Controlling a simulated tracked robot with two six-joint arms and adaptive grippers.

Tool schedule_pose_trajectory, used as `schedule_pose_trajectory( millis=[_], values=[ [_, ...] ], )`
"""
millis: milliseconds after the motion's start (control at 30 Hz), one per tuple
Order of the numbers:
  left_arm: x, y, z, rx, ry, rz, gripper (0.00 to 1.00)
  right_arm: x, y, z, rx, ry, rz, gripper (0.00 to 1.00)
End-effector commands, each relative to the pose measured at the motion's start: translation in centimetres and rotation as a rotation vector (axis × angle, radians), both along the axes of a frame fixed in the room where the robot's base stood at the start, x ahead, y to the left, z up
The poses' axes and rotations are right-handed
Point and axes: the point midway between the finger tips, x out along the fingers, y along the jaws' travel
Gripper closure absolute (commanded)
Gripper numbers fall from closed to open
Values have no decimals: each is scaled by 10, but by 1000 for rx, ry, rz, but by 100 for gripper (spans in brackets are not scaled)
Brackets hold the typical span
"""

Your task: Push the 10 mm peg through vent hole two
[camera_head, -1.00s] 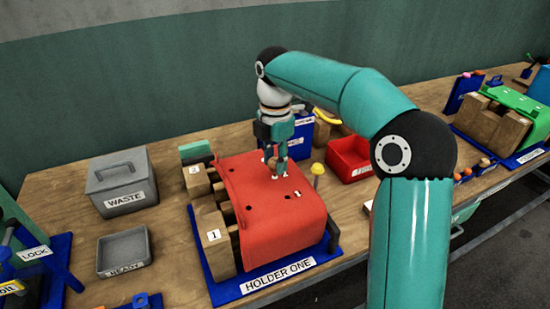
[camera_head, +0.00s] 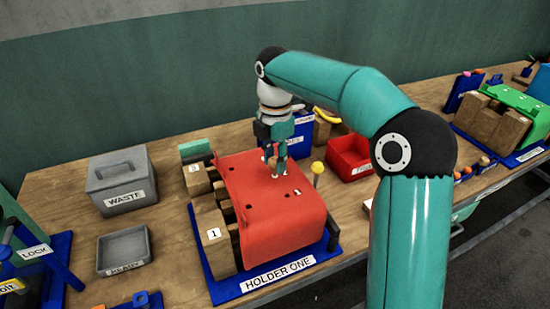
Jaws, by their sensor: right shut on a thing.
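A red cover (camera_head: 272,222) lies over the blocks of holder one, with small dark holes and white marks on its top. My right gripper (camera_head: 274,170) points down over the far part of the cover, its fingertips at or just above the surface. It is shut on a thin thing, taken to be the peg, which the fingers almost wholly hide. I cannot tell which hole it is over, or whether the peg is in it. My left gripper is not in view.
A grey waste box (camera_head: 122,180) and grey tray (camera_head: 124,250) stand left. A red bin (camera_head: 349,155) is behind right; a green-covered holder (camera_head: 525,105) stands far right.

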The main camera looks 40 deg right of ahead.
Motion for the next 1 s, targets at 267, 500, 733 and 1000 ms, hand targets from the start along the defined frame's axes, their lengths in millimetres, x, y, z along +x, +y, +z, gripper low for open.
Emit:
schedule_pose_trajectory(
  millis=[267, 500, 733, 1000],
  values=[
    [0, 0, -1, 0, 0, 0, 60, 0, 0, -3, 0, 0, 0, 83],
    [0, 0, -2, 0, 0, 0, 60, 0, 0, -4, 0, 1, 0, 83],
    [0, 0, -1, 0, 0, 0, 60, 0, 0, -5, 0, 1, 0, 83],
    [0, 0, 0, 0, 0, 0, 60, 0, 0, -7, 0, 1, -1, 83]
  ],
)
